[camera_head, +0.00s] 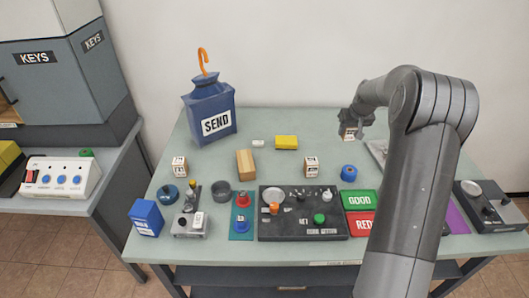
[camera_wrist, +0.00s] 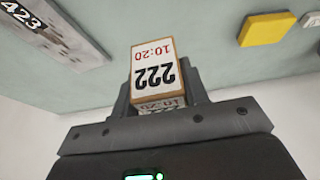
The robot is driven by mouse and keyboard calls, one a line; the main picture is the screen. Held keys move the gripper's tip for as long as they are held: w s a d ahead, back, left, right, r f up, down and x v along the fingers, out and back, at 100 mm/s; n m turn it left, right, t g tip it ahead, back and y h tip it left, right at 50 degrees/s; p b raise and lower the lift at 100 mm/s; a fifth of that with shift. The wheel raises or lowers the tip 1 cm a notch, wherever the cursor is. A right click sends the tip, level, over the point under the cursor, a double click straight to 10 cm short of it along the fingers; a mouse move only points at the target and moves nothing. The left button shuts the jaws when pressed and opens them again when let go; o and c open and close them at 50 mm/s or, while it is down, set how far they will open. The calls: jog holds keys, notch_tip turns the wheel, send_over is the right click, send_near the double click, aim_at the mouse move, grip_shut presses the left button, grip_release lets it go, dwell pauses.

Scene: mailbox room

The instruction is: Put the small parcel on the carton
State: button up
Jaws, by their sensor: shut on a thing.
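My gripper (camera_head: 354,121) is shut on a small tan block with a white label, the small parcel (camera_wrist: 153,66). The label reads "10:20" and "222", upside down in part in the wrist view. In the head view the parcel (camera_head: 348,134) hangs below my gripper, over the back right of the table. A plain tan box (camera_head: 246,164) with a lighter stripe lies at the middle left of the table, and a blue box (camera_head: 146,217) stands at the front left. I cannot tell for certain which thing is the carton.
Two similar labelled blocks (camera_head: 180,166) (camera_head: 311,166) stand on the table (camera_head: 265,125). A yellow block (camera_head: 286,142) lies at the back, beside the blue "SEND" bag (camera_head: 210,110). A grey thing marked "423" (camera_wrist: 45,32) is near my gripper. A dark control panel (camera_head: 303,228) fills the front middle.

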jog(key=s+a+r+n, duration=0.2)
jog(key=a+r, duration=0.1)
jog(key=a, duration=0.9)
jog(key=n+y, duration=0.2)
send_over(244, 157)
jog(key=s+d, duration=0.1)
jog(key=s, duration=0.1)
jog(key=shift+g, duration=0.3)
jog(key=f, duration=0.4)
jog(key=shift+w+f, duration=0.2)
jog(key=shift+f, duration=0.2)
jog(key=shift+a+f, duration=0.3)
jog(key=shift+f, duration=1.9)
jog(key=o, duration=1)
jog(key=shift+f, duration=0.15)
